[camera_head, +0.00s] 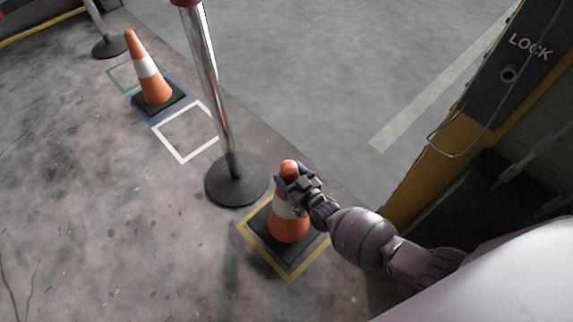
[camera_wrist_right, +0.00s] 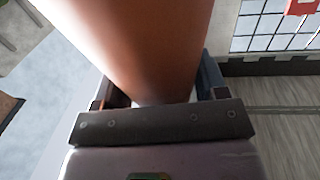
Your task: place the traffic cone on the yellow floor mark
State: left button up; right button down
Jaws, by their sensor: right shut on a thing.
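An orange traffic cone (camera_head: 289,226) with a white band and a black square base stands upright in the head view, inside or just over the yellow floor mark (camera_head: 291,279). The yellow outline shows around the base on the left and front sides; I cannot tell if the base touches the floor. My right gripper (camera_head: 290,178) is shut on the cone near its top. The right wrist view shows the orange cone (camera_wrist_right: 135,45) between the two fingers (camera_wrist_right: 152,98). My left gripper is not in view.
A chrome post (camera_head: 212,90) on a round black base (camera_head: 237,190) stands just left of the cone. A second cone (camera_head: 148,72) stands further back, beside an empty white floor mark (camera_head: 183,157). A yellow and black structure marked LOCK (camera_head: 480,110) stands at the right.

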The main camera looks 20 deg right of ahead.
jog(key=shift+w+f, duration=0.1)
jog(key=shift+f, duration=0.3)
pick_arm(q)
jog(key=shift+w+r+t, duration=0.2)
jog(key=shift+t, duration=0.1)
pick_arm(e)
jog(key=shift+w+f, duration=0.1)
jog(key=shift+f, duration=0.05)
jog(key=shift+f+b, duration=0.25)
jog(key=shift+b, duration=0.15)
notch_tip(320, 180, down, 3)
jog(key=shift+f+b, duration=0.15)
jog(key=shift+b, duration=0.65)
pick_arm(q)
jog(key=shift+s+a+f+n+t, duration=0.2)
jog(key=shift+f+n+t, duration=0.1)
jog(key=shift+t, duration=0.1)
pick_arm(e)
jog(key=shift+f, duration=0.15)
jog(key=shift+c, duration=0.8)
grip_release()
jog(key=shift+f, duration=0.2)
